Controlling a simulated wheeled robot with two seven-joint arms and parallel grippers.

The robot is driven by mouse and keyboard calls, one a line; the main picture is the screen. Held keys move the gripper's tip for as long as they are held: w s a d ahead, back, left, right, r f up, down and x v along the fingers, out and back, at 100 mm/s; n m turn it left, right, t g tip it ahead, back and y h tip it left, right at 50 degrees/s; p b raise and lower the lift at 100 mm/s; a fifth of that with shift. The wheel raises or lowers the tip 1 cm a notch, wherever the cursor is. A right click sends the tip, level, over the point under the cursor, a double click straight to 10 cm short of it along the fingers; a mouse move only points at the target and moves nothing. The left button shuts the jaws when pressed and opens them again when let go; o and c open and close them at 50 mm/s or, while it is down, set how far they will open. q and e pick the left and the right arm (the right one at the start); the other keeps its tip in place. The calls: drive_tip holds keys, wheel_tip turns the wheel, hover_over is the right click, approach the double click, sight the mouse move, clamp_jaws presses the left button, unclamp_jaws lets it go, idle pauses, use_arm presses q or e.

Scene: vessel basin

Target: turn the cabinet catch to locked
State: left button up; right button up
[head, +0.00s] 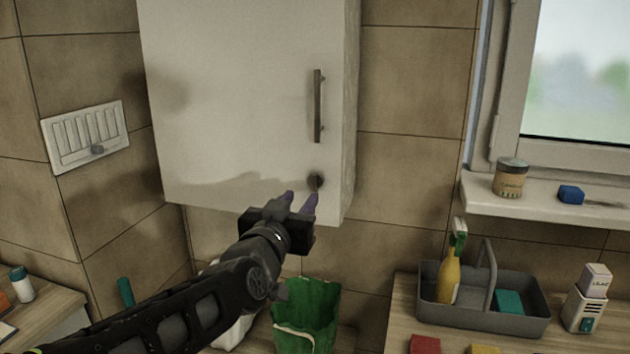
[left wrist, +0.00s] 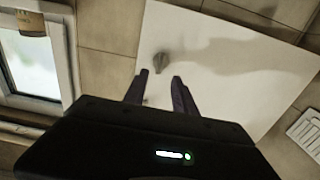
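The white cabinet (head: 235,100) hangs on the tiled wall. Its catch (head: 316,181) is a small dark knob low on the door's right side, below the long handle (head: 319,106). In the left wrist view the catch (left wrist: 161,62) sits just beyond the fingertips. My left gripper (head: 301,197) is just below the catch in the head view, its two fingers apart with nothing between them. It also shows in the left wrist view (left wrist: 160,74). The fingers appear apart from the catch, though the exact gap is hard to tell. My right gripper is not in view.
A grey caddy (head: 485,317) with a yellow spray bottle (head: 449,277) stands on the right counter. A green bag (head: 305,318) is below the cabinet. A jar (head: 510,178) stands on the window sill. A vent-like panel (head: 86,137) is on the left wall.

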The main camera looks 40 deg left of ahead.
sight(313, 183)
use_arm(q)
drive_tip(key=shift+p+x, duration=0.7)
drive_tip(key=shift+x, duration=3.05)
drive_tip(key=shift+c, duration=0.2)
clamp_jaws()
